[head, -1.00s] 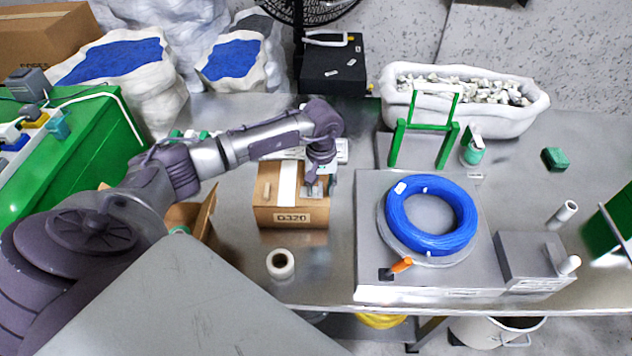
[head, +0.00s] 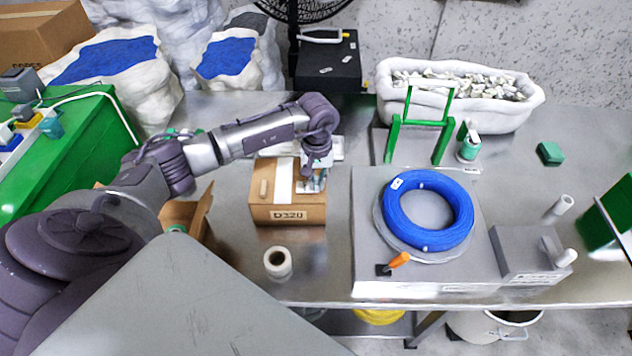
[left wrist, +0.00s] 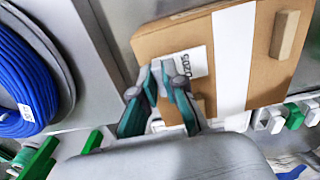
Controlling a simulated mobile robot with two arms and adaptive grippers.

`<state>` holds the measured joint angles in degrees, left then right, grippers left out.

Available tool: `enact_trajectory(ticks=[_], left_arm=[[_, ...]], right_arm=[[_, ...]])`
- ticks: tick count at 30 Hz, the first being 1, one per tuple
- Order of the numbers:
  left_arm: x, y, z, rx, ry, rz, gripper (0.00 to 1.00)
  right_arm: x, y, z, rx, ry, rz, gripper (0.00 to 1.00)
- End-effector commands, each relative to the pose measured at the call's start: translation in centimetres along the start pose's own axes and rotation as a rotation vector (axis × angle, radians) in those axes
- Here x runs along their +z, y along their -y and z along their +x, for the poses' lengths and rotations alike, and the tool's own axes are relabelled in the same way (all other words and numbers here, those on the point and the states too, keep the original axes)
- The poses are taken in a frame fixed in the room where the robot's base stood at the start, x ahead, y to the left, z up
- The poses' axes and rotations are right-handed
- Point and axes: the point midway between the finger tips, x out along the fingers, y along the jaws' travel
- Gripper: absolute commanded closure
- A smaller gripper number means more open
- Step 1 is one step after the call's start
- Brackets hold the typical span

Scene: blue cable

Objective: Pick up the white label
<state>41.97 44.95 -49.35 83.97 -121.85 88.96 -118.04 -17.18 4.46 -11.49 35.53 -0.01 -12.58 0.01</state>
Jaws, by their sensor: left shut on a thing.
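A white label (left wrist: 188,63) with dark print shows in the left wrist view, in front of the cardboard box (left wrist: 160,42). My left gripper (left wrist: 168,76) is shut on the label at its near edge. Whether the label still touches the box I cannot tell. In the head view my left gripper (head: 313,182) is over the right side of the same box (head: 288,215), and the label is too small to make out clearly there. My right gripper is not in view.
A blue cable coil (head: 428,238) with small white tags lies on a grey platform right of the box. A white roll (head: 278,262) stands in front of the box. A green stand (head: 440,150) and a white tub (head: 395,105) are behind.

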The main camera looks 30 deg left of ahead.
Motion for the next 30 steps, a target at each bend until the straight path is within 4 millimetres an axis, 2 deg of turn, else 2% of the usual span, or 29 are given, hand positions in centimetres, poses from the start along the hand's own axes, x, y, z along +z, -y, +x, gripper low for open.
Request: enact_trajectory(ticks=[6,15,22,26,30], left_arm=[[0.1,-0.2,-3.3,0.003,-0.005,0.004,1.00],[6.1,-3.8,-7.2,0.005,-0.004,0.008,1.00],[9.1,-5.6,-9.3,0.002,0.000,0.004,1.00],[8.6,-5.4,-9.7,-0.002,0.006,-0.002,1.00],[5.3,-3.7,-8.9,-0.005,0.017,-0.007,1.00]], right_arm=[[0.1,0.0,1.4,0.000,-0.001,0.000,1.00],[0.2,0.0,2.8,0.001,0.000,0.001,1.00],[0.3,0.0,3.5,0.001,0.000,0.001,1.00],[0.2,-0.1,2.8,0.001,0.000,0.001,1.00],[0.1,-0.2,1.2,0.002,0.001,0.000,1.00]])
